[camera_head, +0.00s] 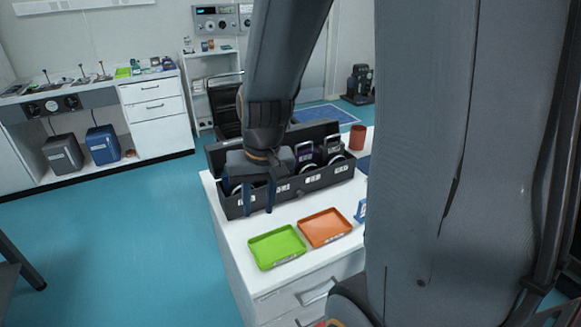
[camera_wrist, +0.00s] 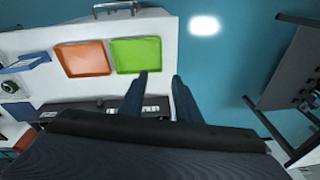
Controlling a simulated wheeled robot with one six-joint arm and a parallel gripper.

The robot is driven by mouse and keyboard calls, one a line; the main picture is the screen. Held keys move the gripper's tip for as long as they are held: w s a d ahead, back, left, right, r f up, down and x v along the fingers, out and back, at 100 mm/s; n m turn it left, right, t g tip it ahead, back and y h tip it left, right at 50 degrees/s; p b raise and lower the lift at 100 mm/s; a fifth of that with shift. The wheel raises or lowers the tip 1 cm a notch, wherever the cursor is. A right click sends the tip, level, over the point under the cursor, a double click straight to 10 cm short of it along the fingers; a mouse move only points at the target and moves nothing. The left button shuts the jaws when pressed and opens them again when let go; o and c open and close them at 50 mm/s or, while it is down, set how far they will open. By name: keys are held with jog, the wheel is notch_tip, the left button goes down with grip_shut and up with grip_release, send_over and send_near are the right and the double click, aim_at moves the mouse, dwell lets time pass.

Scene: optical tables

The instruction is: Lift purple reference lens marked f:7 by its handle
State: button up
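A black open case (camera_head: 318,180) stands on the white table and holds several round lenses with upright handles. One lens (camera_head: 305,153) has a handle with a purplish tint; its marking is too small to read. Another lens (camera_head: 334,148) stands to its right. A pale ring (camera_head: 237,189) shows at the case's left end, partly hidden by my gripper. My gripper (camera_head: 259,207) points down over the front left part of the case, left of the purplish handle. Its two fingers are apart, with nothing seen between them. The fingers (camera_wrist: 160,78) also show apart in the wrist view.
A green tray (camera_head: 277,247) and an orange tray (camera_head: 325,228) lie in front of the case. A blue item (camera_head: 361,210) stands right of them, and a reddish cup (camera_head: 357,138) behind the case's right end. My arm hides the table's right side.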

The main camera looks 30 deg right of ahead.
jog(key=w+d+m+t+b, duration=0.1)
jog(key=w+d+m+t, duration=0.1)
jog(key=w+d+m, duration=0.6)
jog(key=m+t, duration=0.3)
jog(key=m, duration=0.5)
send_over(306, 154)
jog(key=shift+h, duration=0.4)
jog(key=shift+w+f, duration=0.15)
jog(key=shift+f, duration=2.3)
grip_shut()
jog(key=shift+r, duration=0.1)
